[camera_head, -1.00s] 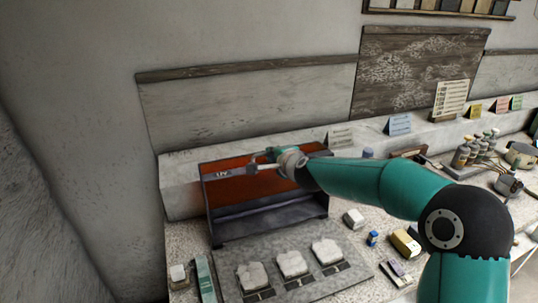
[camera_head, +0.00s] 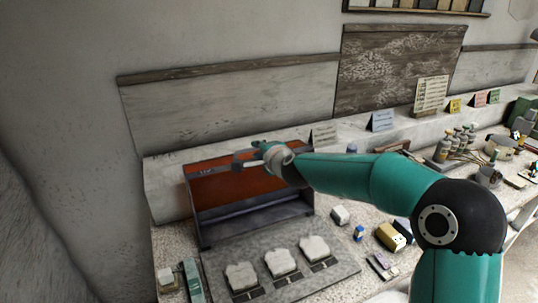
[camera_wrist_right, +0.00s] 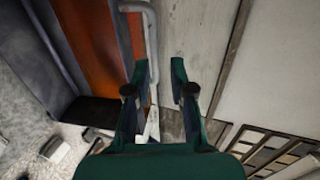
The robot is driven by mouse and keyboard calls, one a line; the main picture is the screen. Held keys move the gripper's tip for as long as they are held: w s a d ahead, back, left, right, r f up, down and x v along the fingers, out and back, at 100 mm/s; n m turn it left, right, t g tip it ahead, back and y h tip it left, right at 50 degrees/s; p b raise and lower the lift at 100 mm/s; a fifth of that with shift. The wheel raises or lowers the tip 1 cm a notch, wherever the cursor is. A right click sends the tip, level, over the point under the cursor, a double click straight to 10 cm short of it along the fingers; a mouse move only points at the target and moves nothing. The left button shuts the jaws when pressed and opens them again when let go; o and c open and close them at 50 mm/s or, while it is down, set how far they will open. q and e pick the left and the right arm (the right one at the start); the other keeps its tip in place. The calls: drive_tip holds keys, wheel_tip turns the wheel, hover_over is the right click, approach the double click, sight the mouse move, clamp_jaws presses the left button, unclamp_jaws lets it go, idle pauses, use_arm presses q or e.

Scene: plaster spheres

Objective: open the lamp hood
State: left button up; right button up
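The lamp hood (camera_head: 224,188) is a dark box with an orange-red panel, at the left of the bench in the head view. The panel leans at the back, above a dark open space along the front. In the right wrist view the orange panel (camera_wrist_right: 98,40) is at the left, with a grey handle bar (camera_wrist_right: 152,45) beside it. My right gripper (camera_head: 248,157) is at the hood's top edge. In the right wrist view my right gripper (camera_wrist_right: 160,68) has its fingers apart; the bar runs close to the left finger. Contact is unclear. My left gripper is out of view.
Three white plaster pieces (camera_head: 282,262) lie on a grey slab in front of the hood. A yellow block (camera_head: 391,237) and small items lie to the right. Bottles (camera_head: 446,148) and cards (camera_head: 382,121) stand along the back. My right arm spans the bench.

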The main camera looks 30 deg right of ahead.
drive_tip(key=v, duration=1)
drive_tip(key=shift+s+r, duration=0.25)
drive_tip(key=shift+s, duration=0.15)
